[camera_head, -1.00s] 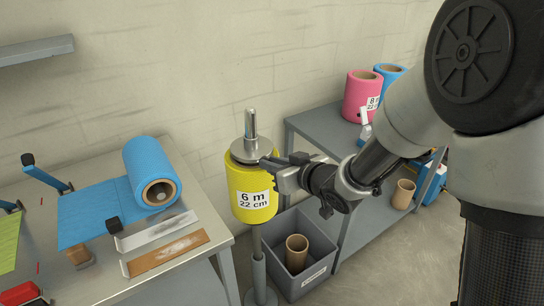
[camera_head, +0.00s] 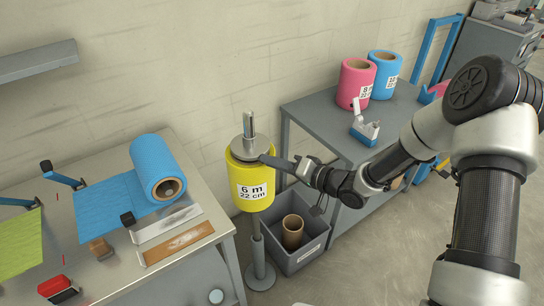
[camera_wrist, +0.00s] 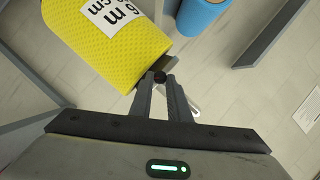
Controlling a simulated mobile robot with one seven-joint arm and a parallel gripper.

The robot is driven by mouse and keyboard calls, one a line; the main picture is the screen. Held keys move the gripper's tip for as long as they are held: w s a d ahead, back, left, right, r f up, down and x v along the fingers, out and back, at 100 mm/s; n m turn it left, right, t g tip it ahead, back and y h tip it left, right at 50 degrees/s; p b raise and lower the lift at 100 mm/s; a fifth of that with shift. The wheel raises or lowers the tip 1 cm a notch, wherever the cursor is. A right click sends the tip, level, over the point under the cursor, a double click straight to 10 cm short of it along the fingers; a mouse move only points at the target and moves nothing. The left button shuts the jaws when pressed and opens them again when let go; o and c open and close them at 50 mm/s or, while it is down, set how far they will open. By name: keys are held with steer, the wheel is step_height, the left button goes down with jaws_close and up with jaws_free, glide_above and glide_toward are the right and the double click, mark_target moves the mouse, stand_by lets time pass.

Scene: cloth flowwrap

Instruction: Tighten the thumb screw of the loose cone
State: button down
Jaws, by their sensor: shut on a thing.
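A yellow roll (camera_head: 248,182) labelled "6 m 22 cm" stands upright on a vertical stand (camera_head: 258,250). A grey metal cone with a flange (camera_head: 249,148) sits on its top, around the spindle (camera_head: 249,124). My gripper (camera_head: 270,160) reaches in from the right to the flange's edge. In the wrist view, the fingertips (camera_wrist: 160,80) are closed on a small dark knob, the thumb screw (camera_wrist: 160,76), beside the yellow roll's end. The fingers hide part of the screw, and I cannot tell how far it is turned.
A table (camera_head: 205,255) on the left holds a blue roll (camera_head: 157,165). A grey bench (camera_head: 318,108) on the right carries pink (camera_head: 352,85) and blue (camera_head: 384,72) rolls and a tape dispenser (camera_head: 364,128).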

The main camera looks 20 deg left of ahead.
steer(key=shift+f+m+y, duration=0.1)
steer(key=shift+m+y, duration=0.4)
steer(key=shift+m, duration=0.4)
steer(key=c, duration=1.7)
jaws_free()
steer(key=shift+o, duration=0.2)
steer(key=shift+d, duration=0.1)
steer(key=v, duration=1.7)
steer(key=shift+d, duration=0.2)
steer(key=shift+w, duration=0.15)
